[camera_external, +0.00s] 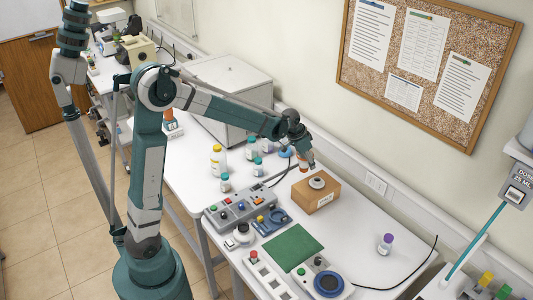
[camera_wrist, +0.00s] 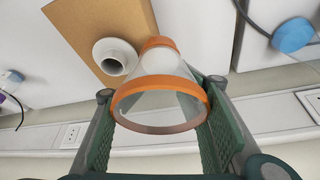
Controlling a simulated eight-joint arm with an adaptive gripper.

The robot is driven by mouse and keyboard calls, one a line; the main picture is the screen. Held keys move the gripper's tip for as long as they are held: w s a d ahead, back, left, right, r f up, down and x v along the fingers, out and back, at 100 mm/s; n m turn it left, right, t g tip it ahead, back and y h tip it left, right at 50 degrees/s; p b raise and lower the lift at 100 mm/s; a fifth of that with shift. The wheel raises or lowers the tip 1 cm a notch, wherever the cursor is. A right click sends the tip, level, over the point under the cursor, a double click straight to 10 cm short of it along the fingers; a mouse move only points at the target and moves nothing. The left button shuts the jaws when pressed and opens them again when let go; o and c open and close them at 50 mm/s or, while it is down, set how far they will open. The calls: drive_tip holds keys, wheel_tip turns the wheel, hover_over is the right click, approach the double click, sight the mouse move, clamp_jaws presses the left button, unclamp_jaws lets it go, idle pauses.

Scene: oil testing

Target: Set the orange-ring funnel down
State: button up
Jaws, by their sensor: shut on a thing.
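My gripper (camera_external: 308,160) is over the far edge of the table, beside the wooden box (camera_external: 316,193). In the wrist view my gripper (camera_wrist: 162,100) is shut on the orange-ring funnel (camera_wrist: 165,72), one green finger on each side. The funnel is clear, with a wide orange rim towards the camera and a narrower orange collar at its far end. The wooden box also shows in the wrist view (camera_wrist: 75,35), with a white ring-shaped holder (camera_wrist: 113,60) on it. The holder's opening is empty, and the funnel appears beside it. I cannot tell whether they touch.
Several bottles (camera_external: 217,160) stand left of the box. Control panels (camera_external: 240,210) and a green mat (camera_external: 292,247) lie in front. A purple-capped bottle (camera_external: 385,245) stands at right, with clear table between it and the box. The wall (camera_external: 320,110) is close behind my gripper.

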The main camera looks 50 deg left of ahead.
drive_tip(key=shift+s+d, duration=0.45)
drive_tip(key=shift+d, duration=0.05)
drive_tip(key=s+d+f+p, duration=0.1)
drive_tip(key=s+d, duration=0.7)
drive_tip(key=s, duration=0.6)
drive_tip(key=s+d+f+p, duration=0.1)
drive_tip(key=s+d, duration=0.8)
drive_tip(key=s, duration=0.5)
drive_tip(key=shift+s+d+f+p, duration=0.15)
drive_tip(key=shift+d+f+p, duration=0.05)
drive_tip(key=shift+f+p, duration=0.15)
drive_tip(key=b, duration=0.1)
hover_over(289, 238)
drive_tip(key=s, duration=0.2)
drive_tip(key=shift+w+a+f, duration=0.1)
drive_tip(key=shift+a+f, duration=0.1)
drive_tip(key=shift+f, duration=1.25)
drive_tip(key=shift+w+a+f, duration=0.1)
drive_tip(key=shift+a+f, duration=0.05)
drive_tip(key=shift+f, duration=1.25)
drive_tip(key=shift+f+b, duration=0.4)
drive_tip(key=shift+f, duration=1.7)
